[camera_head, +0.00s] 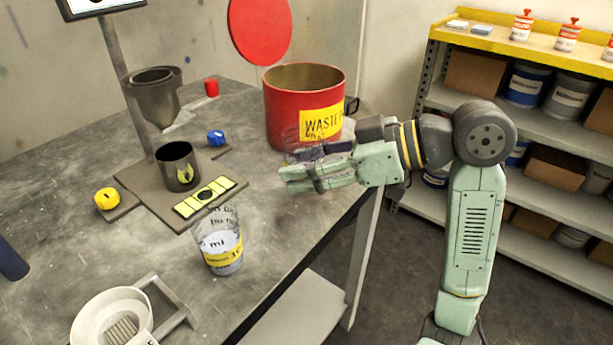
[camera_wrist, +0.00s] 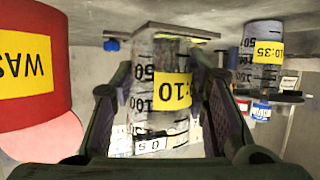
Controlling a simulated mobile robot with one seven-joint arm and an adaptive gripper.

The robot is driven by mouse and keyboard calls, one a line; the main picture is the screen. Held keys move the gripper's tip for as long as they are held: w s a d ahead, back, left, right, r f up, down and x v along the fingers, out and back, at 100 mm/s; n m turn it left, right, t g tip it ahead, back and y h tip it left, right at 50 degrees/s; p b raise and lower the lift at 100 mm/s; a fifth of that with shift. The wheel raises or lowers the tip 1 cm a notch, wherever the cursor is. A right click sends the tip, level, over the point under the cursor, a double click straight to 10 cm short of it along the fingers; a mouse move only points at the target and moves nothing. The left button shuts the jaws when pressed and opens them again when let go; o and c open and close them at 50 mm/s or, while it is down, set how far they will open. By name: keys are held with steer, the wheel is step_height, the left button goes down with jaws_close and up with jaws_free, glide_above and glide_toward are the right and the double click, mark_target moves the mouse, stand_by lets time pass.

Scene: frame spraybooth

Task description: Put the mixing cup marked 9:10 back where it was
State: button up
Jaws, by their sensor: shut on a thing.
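The mixing cup (camera_wrist: 146,95) is clear with dark scale marks and a yellow label. Its label shows ":10" in the wrist view; the first digit is partly hidden by a finger. My gripper (camera_wrist: 163,105) is shut on its sides. In the head view my gripper (camera_head: 300,172) is at the table's right side, just in front of the red waste bin, and hides most of the cup. I cannot tell whether the cup touches the table. Another clear cup (camera_head: 221,252) stands near the front edge; its label reads 10:35 in the wrist view (camera_wrist: 262,48).
The red waste bin (camera_head: 284,115) is close beside my gripper. A dark stand with a cup-shaped funnel (camera_head: 160,98) and a dark pot (camera_head: 178,172) is left. A white strainer (camera_head: 105,318) lies at front left. Bare tabletop (camera_head: 262,205) lies between the 10:35 cup and my gripper.

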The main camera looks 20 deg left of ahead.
steer(key=shift+w+f, duration=0.1)
steer(key=shift+f, duration=1.65)
steer(key=shift+f, duration=0.15)
steer(key=shift+f, duration=0.15)
steer(key=o, duration=1.2)
steer(key=shift+r, duration=0.3)
steer(key=b+v, duration=0.1)
steer(key=v, duration=1.1)
